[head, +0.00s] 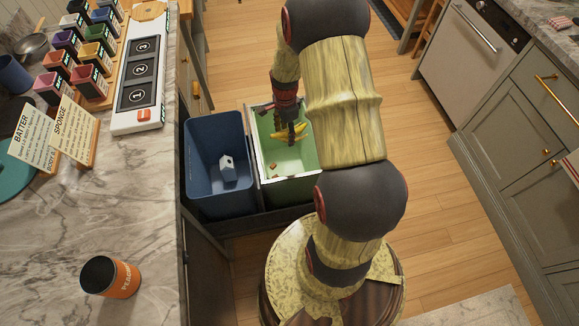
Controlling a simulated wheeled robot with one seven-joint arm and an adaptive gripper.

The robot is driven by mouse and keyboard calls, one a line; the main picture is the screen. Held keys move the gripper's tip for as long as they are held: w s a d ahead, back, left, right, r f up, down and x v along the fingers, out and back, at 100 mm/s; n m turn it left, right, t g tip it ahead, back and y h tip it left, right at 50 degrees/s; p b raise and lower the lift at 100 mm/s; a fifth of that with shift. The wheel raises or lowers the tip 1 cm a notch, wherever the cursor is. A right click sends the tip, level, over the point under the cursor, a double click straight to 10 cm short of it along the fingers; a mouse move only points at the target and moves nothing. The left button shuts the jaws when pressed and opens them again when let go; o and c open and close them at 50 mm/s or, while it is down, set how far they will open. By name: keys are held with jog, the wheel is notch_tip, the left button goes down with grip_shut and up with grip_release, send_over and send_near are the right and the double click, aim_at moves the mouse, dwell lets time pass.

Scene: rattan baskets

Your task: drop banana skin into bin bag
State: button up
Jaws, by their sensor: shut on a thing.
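My gripper (291,136) is over the light green bin and points down. It is shut on the yellow banana skin (299,129), which sticks out on both sides of the fingers. The skin appears within the outline of the bin's opening; its exact height above the bottom is hard to tell. The green bin (290,188) has a pale rim along its left and front edges, which may be the bin bag. A few small reddish scraps (273,167) lie inside it. My arm covers the bin's right side.
A blue bin (213,124) stands directly left of the green one, with a small pale house-shaped item (228,168) inside. A marble counter (120,215) runs along the left, bearing an orange can (111,277). Wooden floor (430,180) is open to the right.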

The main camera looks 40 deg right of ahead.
jog(key=shift+f, duration=0.6)
jog(key=o, duration=1.2)
jog(key=shift+r, duration=0.1)
notch_tip(320, 180, up, 12)
jog(key=shift+f, duration=0.1)
